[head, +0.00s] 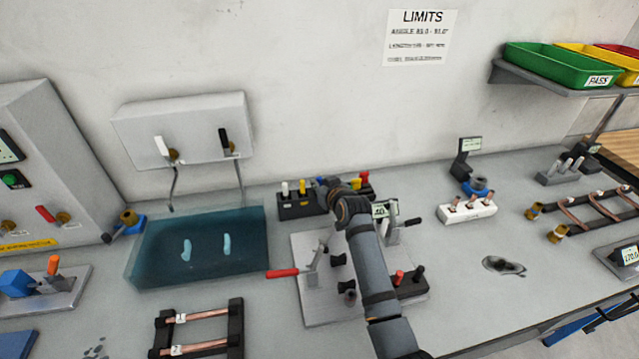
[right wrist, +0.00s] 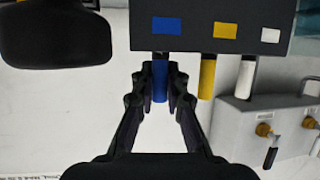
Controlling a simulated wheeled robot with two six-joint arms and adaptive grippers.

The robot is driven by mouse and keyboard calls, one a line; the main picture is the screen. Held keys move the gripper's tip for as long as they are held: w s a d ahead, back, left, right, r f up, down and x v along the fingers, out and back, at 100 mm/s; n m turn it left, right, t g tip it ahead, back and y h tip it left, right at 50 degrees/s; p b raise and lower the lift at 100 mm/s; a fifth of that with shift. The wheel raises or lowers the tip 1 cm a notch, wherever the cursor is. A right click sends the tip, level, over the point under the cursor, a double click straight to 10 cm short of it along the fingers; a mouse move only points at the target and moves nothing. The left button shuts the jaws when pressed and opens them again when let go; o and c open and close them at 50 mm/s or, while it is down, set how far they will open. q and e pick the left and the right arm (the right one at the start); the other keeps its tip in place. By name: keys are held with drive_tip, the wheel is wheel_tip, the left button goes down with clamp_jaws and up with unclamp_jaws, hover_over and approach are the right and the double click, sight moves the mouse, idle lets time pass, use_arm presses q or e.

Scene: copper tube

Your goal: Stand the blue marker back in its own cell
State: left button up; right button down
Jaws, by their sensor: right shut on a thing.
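The marker holder (head: 290,209) is a dark block at the back of the bench; in the right wrist view its face (right wrist: 190,12) carries blue, yellow and white labels. The blue marker (right wrist: 160,82) is upright, lined up with the blue label, its lower end meeting or inside the holder's top; the depth is hidden. It also shows in the head view (head: 320,181). My right gripper (right wrist: 160,76) is shut on the blue marker, a finger on each side. A yellow marker (right wrist: 207,80) and a white marker (right wrist: 246,80) stand beside it. My left gripper is not in view.
A grey plate with a red-handled clamp (head: 283,273) lies under my right arm. A blue translucent tank (head: 198,270) is to the left. A white block (head: 466,212) with copper pieces is to the right.

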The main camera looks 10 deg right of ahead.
drive_tip(key=c, duration=1.4)
unclamp_jaws()
drive_tip(key=b+v, duration=0.1)
drive_tip(key=v, duration=1.1)
